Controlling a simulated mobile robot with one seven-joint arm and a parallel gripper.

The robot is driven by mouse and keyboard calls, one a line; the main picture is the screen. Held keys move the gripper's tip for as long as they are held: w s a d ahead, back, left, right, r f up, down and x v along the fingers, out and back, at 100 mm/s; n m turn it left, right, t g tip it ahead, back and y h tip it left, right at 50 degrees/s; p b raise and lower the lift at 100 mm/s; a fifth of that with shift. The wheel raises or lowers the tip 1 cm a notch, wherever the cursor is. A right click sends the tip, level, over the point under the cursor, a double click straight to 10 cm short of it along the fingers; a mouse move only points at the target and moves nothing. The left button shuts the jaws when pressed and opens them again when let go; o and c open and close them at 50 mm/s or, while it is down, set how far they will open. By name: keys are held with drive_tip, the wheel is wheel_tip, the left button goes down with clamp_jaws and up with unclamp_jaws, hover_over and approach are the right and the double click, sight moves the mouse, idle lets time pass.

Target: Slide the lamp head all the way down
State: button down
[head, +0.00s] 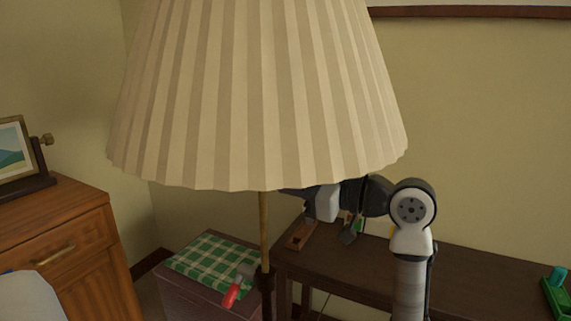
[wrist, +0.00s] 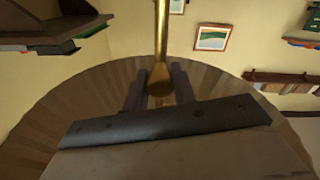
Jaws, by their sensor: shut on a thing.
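The floor lamp's pleated cream shade (head: 255,95) fills the top middle of the head view. A thin brass pole (head: 264,225) comes down from under it into a dark collar with a red-tipped lever (head: 231,292). My arm comes in from the right, and my gripper is mostly hidden behind the shade's lower edge. In the wrist view, my gripper (wrist: 157,90) has a dark finger on each side of the brass stem (wrist: 160,45) and its wider end, shut on it. The shade's underside (wrist: 95,85) spreads around the fingers.
A dark wooden table (head: 460,265) stands behind my arm with small tools on it and a green item (head: 556,292) at the right. A chest with a green checked cloth (head: 212,258) is behind the pole. A wooden cabinet (head: 75,250) stands at left.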

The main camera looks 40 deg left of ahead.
wheel_tip(320, 180, down, 20)
drive_tip(key=b, duration=1.1)
drive_tip(key=shift+f, duration=0.15)
drive_tip(key=shift+s, duration=0.1)
drive_tip(key=c, duration=1.2)
unclamp_jaws()
drive_tip(key=shift+f, duration=0.1)
drive_tip(key=shift+o, duration=0.3)
drive_tip(key=shift+d, duration=0.1)
drive_tip(key=v, duration=1.3)
drive_tip(key=shift+d, duration=0.35)
